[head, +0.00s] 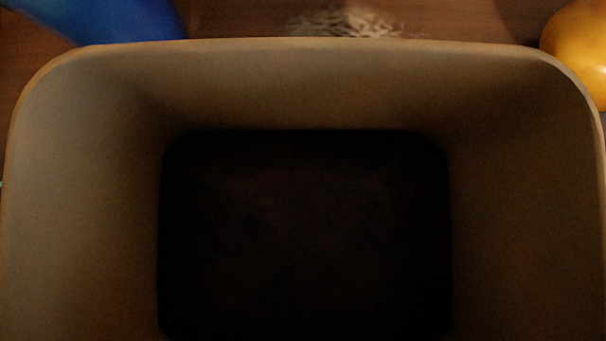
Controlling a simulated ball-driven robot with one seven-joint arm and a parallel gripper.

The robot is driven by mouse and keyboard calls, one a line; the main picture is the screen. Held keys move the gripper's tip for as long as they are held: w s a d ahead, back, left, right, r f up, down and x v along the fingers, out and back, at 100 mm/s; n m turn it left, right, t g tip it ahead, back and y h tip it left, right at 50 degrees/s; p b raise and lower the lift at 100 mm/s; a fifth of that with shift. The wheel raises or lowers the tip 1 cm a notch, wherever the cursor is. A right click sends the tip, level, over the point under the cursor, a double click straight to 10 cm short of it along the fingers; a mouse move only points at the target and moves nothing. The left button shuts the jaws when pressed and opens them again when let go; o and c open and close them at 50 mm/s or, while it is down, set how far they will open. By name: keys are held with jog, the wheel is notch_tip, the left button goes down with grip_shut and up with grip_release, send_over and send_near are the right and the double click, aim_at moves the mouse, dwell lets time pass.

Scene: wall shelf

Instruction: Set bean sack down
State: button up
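I cannot make out a bean sack anywhere in the head view. A large tan, open-topped container (330,85) with rounded corners fills most of the view, and I look down into it. Its middle is a very dark, rounded rectangle (305,235); I cannot tell whether this is its floor or something lying in it. My gripper does not show, so I cannot see whether it holds anything.
Beyond the container's far rim is a brown wooden surface (235,18). A blue object (115,18) is cut off at the top left. A yellow-orange rounded object (582,50) is at the top right. A blurred whitish, streaky patch (345,22) lies between them.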

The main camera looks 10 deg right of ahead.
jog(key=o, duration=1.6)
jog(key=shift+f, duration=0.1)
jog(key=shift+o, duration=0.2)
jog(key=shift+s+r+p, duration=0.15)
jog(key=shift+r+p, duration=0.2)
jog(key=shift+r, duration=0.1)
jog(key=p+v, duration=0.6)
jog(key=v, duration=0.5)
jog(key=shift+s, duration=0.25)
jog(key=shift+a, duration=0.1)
